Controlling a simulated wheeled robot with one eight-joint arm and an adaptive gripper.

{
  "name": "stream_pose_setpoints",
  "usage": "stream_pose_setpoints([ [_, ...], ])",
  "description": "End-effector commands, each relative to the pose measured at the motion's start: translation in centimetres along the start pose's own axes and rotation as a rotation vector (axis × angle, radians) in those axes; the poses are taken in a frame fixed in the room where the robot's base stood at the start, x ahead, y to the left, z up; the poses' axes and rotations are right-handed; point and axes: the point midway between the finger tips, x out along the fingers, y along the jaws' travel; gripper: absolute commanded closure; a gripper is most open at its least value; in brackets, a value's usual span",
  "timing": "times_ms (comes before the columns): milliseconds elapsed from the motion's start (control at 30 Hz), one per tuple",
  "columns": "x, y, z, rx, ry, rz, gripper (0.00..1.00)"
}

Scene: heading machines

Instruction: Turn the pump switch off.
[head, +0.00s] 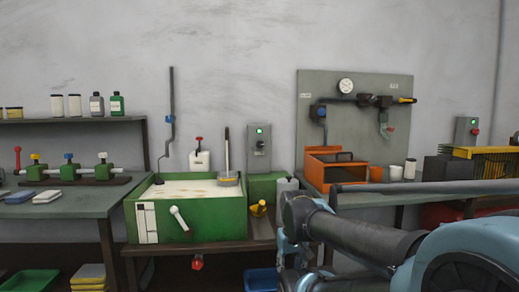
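A grey wall-mounted switch box (259,147) with a lit green lamp and a dark knob hangs above the right end of a green tank (188,231). A second grey box (467,131) with a green lamp and a red button is on the wall at the far right. Their labels are too small to read, so I cannot tell by lettering which is the pump switch. My arm fills the lower right, apart from the first box. I cannot make out my gripper's fingers in this view.
A grey panel (354,110) with a gauge and piping stands right of the first box, above an orange bin (335,171). A left bench (75,204) carries green valves. A blue bin (261,280) is below.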

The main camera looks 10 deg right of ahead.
Motion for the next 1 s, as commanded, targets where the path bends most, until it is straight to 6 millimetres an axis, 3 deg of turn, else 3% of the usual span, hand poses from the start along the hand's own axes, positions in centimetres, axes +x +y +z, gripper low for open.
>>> stream_pose_setpoints([
  [100, 0.0, 0.0, 0.0, 0.000, 0.000, 0.000, 0.67],
  [200, -0.6, 0.0, 0.3, 0.000, 0.018, 0.000, 0.44],
  [233, -0.9, 0.0, 0.1, 0.001, 0.029, 0.001, 0.38],
  [333, -2.0, 0.2, -2.7, 0.003, 0.093, 0.002, 0.38],
  [700, -10.4, 1.3, -22.8, 0.036, 0.551, 0.026, 0.38],
  [1000, -14.3, 2.1, -35.6, 0.054, 0.816, 0.047, 0.38],
])
